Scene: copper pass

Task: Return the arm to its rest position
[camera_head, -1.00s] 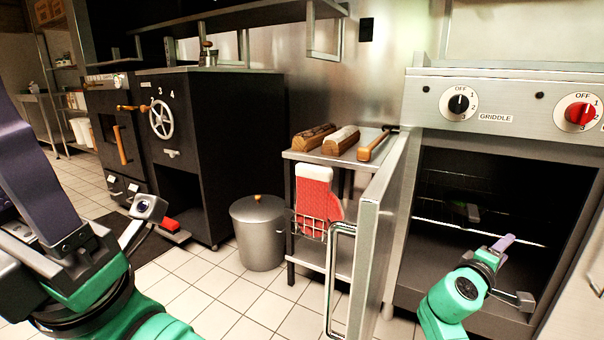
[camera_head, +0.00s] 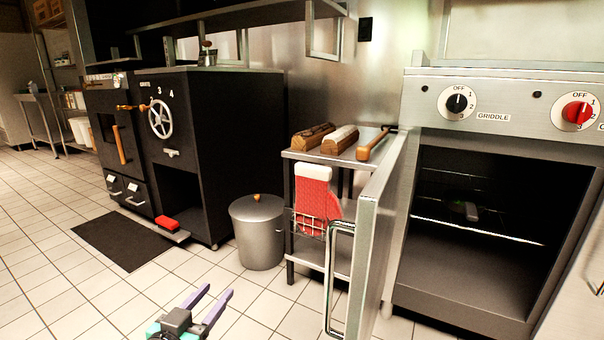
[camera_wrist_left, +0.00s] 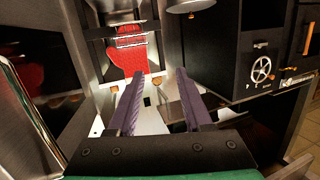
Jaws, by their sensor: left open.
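My left gripper (camera_head: 216,291) shows at the bottom of the head view, its two purple fingers spread and nothing between them. It is over the tiled floor, in front of the metal bin and left of the open oven door. In the left wrist view the same fingers (camera_wrist_left: 160,76) are apart and empty, with the red oven mitt (camera_wrist_left: 130,58) beyond them. Most of my left arm is out of the head view. My right gripper is not in view.
The griddle oven's door (camera_head: 367,240) stands open, with a dark pan (camera_head: 465,211) inside the oven. A metal bin (camera_head: 258,236) and a steel side table (camera_head: 318,263) with a red mitt (camera_head: 315,197) stand left of it. A black mat (camera_head: 118,238) lies on clear floor.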

